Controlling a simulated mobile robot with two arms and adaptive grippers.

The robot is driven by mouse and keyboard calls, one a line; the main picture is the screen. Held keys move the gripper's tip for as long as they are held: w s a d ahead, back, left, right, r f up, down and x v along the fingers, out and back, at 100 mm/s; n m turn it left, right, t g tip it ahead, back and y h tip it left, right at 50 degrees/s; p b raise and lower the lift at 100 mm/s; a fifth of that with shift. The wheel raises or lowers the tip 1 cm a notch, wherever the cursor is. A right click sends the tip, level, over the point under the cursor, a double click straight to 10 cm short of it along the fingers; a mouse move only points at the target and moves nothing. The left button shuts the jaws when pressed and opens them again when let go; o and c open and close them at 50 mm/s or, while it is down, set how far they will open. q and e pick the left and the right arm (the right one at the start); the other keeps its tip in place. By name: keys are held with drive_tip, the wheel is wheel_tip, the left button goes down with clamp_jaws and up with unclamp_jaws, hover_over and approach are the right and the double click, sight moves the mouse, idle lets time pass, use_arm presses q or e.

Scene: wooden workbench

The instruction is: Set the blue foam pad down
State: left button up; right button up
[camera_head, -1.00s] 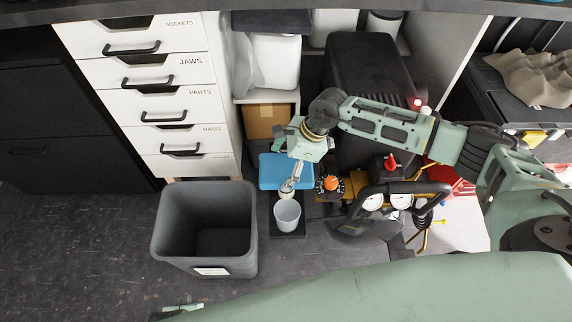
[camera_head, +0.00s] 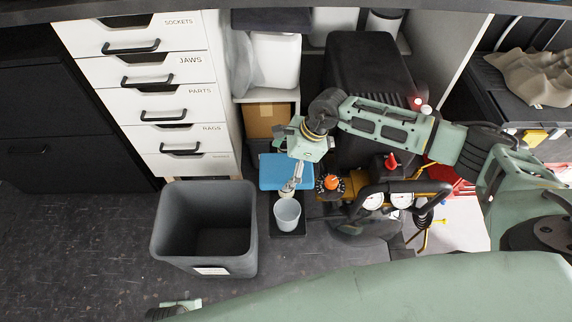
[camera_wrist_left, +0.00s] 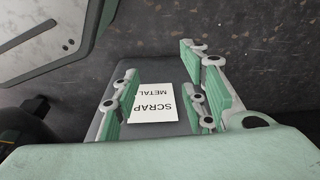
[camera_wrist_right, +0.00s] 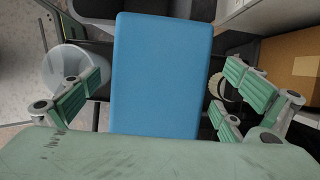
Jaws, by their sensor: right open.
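The blue foam pad (camera_head: 270,172) lies flat beside the grey bin, partly behind my right gripper (camera_head: 290,188) in the head view. In the right wrist view the pad (camera_wrist_right: 163,75) fills the middle. My right gripper (camera_wrist_right: 152,98) is open, its fingers spread to either side of the pad; I cannot tell whether they touch its edges. What the pad rests on is hidden. My left gripper (camera_wrist_left: 165,92) is open and empty, with the bin's label behind its fingers; only a bit of it (camera_head: 175,309) shows at the head view's bottom edge.
The grey bin (camera_head: 165,228) stands left of the pad, labelled scrap metal (camera_wrist_left: 153,103). A pale cup (camera_head: 287,214) stands on a dark mat (camera_head: 290,233) in front of the pad. A cardboard box (camera_head: 266,120) sits behind.

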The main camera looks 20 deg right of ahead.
drive_tip(key=shift+r, duration=0.1)
drive_tip(key=shift+r, duration=0.15)
drive_tip(key=shift+r+p, duration=0.5)
drive_tip(key=shift+p, duration=0.15)
use_arm(q)
drive_tip(key=s+f, duration=0.4)
drive_tip(key=f, duration=0.1)
drive_tip(key=shift+a+f+p, duration=0.25)
drive_tip(key=shift+f+p, duration=0.15)
use_arm(e)
drive_tip(key=v, duration=1.1)
drive_tip(key=shift+r, duration=0.4)
drive_tip(key=shift+s+d, duration=0.1)
